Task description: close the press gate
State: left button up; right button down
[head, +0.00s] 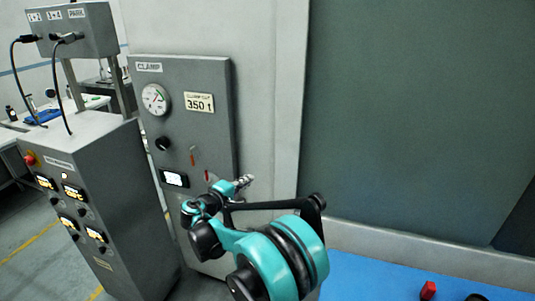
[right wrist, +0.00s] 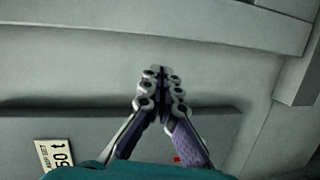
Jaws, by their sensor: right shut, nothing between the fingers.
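My right gripper (head: 245,181) is in front of the grey clamp panel (head: 214,140) in the head view, near its right edge. In the right wrist view its fingers (right wrist: 160,72) are together and empty, with a plain grey surface beyond them. A large dark green panel (head: 420,110) fills the right of the head view; I cannot tell whether it is the press gate. No handle is clearly seen on it. My teal arm hides the lower part of the clamp panel. My left gripper is out of view.
The clamp panel carries a gauge (head: 155,99), a "350 t" plate (head: 199,102) and a lit display (head: 174,178). A grey control cabinet (head: 105,190) stands to its left. A red object (head: 429,290) is on the blue surface (head: 365,270) at lower right.

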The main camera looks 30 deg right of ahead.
pick_arm(q)
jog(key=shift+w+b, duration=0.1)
jog(key=shift+b, duration=0.25)
pick_arm(e)
jog(key=w+d+r+h, duration=0.1)
jog(key=w+d, duration=0.4)
jog(key=d, duration=0.6)
jog(key=shift+r+h, duration=0.15)
jog(key=shift+h, duration=0.35)
